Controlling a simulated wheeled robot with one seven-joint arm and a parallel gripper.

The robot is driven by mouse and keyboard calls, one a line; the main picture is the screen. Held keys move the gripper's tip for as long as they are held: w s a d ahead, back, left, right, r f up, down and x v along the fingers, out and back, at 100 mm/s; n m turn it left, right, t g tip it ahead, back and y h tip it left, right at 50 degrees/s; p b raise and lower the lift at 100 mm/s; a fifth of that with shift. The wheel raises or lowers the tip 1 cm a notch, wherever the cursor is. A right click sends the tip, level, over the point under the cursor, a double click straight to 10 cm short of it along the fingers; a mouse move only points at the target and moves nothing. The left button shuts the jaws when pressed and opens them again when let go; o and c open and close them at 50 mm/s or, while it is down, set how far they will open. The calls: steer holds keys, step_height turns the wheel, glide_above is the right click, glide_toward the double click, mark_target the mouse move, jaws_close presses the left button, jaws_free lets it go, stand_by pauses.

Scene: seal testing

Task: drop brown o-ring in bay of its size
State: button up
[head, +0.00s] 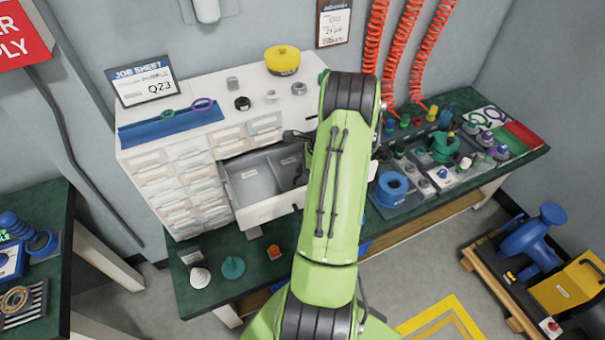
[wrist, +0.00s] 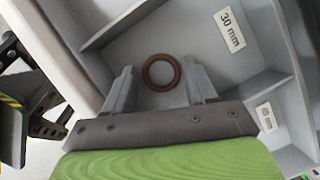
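In the wrist view the brown o-ring (wrist: 148,75) lies flat on the grey floor of a drawer bay. A label reading 30 mm (wrist: 231,31) is on this bay's right side. My gripper (wrist: 160,82) is open, its two fingers on either side of the ring with a gap to each, so it does not hold it. In the head view the open drawer (head: 258,182) sticks out of the white cabinet (head: 184,190). My green arm covers the drawer's right part there, and the o-ring is hidden.
Grey dividers (wrist: 250,88) separate the bays; another label (wrist: 266,117) shows beyond one. On the cabinet top are a blue mat (head: 140,132) with green and purple rings, a yellow pot (head: 282,62) and small parts. The bench right of the drawer is crowded with fittings.

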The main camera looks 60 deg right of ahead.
steer(key=shift+r, duration=0.1)
steer(key=p+v, duration=0.3)
steer(key=v, duration=1)
steer(key=w+a+r+n+h, duration=0.1)
steer(key=w+a+r+n, duration=0.3)
steer(key=a+r+n, duration=0.5)
steer(key=w+a+r+n+h, duration=0.1)
steer(key=w+a+r+n, duration=0.3)
steer(key=a, duration=0.9)
steer(key=s+a+r+n+t, duration=0.2)
steer(key=s+a+r+n, duration=0.1)
steer(key=s+a+n, duration=1.1)
steer(key=shift+a+n+h, duration=0.3)
steer(key=shift+a+n, duration=0.25)
steer(key=shift+n, duration=0.25)
steer(key=shift+o, duration=0.4)
steer(key=shift+r, duration=0.2)
